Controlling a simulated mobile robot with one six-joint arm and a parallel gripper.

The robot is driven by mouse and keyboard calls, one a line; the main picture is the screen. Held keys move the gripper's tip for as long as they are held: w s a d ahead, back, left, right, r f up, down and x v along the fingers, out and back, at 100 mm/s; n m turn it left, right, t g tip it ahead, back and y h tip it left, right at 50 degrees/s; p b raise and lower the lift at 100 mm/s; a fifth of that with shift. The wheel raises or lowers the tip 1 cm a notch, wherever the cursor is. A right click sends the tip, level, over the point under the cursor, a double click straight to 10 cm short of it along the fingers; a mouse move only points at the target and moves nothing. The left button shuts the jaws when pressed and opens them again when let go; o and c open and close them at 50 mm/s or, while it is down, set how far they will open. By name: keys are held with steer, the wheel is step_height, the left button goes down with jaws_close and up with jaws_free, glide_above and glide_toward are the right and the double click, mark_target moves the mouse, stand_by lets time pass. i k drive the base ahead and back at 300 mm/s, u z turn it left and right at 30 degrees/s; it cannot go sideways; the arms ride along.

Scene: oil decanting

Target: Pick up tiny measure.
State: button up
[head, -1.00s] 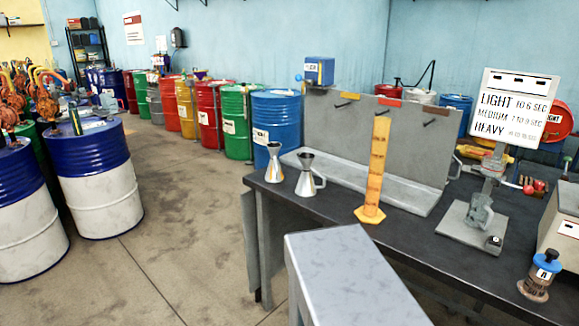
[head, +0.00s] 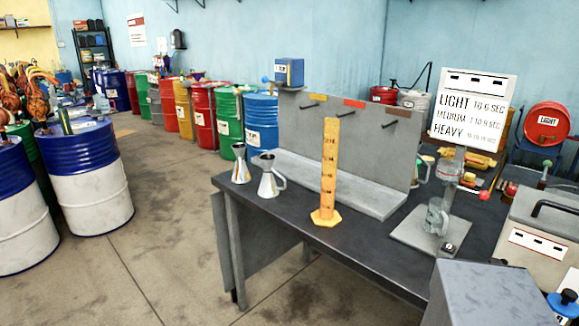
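Two metal measures with funnel-like tops stand upright near the left end of the dark bench (head: 385,262). The left measure (head: 241,165) looks slimmer and stands farther toward the left edge. The right measure (head: 268,178) is a little nearer and broader, with a side handle. No label shows on either, so I cannot tell by name which is the tiny measure. Both stand free with nothing in front of them. My gripper is not in view.
An orange graduated column (head: 328,175) stands right of the measures. A grey backboard with hooks (head: 345,145) rises behind. A glass cup (head: 436,216) sits on a stand at right, near a grey case (head: 535,240). Open floor (head: 190,270) lies left of the bench.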

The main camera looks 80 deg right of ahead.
mark_target(241, 175)
steer(key=u, duration=0.05)
steer(key=k, duration=0.25)
steer(key=z, duration=0.7)
steer(key=i, duration=1.6)
steer(key=u, duration=0.1)
steer(key=k, duration=0.9)
steer(key=u, duration=0.1)
